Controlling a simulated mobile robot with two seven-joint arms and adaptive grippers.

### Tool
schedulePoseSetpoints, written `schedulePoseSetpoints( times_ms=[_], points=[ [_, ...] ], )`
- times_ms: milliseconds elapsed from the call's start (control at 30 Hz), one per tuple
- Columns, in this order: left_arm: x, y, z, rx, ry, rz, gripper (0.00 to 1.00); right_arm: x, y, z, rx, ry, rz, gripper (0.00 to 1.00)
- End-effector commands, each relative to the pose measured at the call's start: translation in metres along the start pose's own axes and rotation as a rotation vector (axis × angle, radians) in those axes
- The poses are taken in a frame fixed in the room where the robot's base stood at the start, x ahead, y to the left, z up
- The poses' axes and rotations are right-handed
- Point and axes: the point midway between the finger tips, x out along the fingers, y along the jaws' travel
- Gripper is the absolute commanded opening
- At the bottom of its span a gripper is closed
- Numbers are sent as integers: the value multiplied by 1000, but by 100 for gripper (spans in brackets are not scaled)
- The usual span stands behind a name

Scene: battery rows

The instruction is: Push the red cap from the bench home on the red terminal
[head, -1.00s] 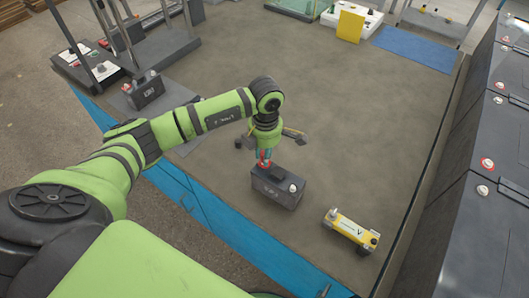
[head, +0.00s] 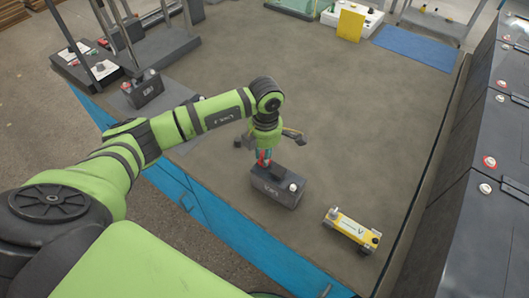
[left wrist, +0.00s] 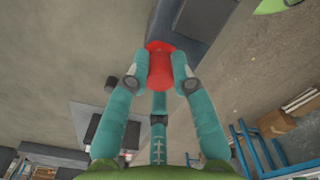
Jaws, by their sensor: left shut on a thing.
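A dark battery (head: 272,190) stands on the bench (head: 340,120), with a white-capped post (head: 292,187) at its right end. My left gripper (head: 263,157) points down over the battery's left end, where the red terminal is hidden. It is shut on the red cap (head: 261,163). In the left wrist view the red cap (left wrist: 160,68) sits between both teal fingertips (left wrist: 160,62), against the edge of the dark battery (left wrist: 195,18). I cannot tell how far down the cap sits on the terminal. My right gripper is out of view.
A yellow meter-like box (head: 351,230) lies right of the battery. Another dark battery (head: 143,88) stands at the bench's left. Large grey batteries (head: 470,225) line the right side. A blue mat (head: 415,48) lies at the back. The bench middle is clear.

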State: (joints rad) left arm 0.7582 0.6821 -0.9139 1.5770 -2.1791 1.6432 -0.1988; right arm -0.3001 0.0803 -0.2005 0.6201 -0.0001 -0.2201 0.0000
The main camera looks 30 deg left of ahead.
Motion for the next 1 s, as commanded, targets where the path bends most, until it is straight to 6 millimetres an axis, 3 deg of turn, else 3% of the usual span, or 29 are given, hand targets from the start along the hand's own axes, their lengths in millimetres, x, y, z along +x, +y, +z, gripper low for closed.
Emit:
schedulePoseSetpoints(
  times_ms=[867,900,933,1000],
  points=[
    [8,0,0,0,2,-1,11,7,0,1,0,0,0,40],
    [8,0,0,0,2,-1,36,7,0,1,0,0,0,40],
    [8,0,0,0,2,-1,48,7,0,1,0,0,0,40],
    [8,0,0,0,2,-1,52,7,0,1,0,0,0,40]
  ],
)
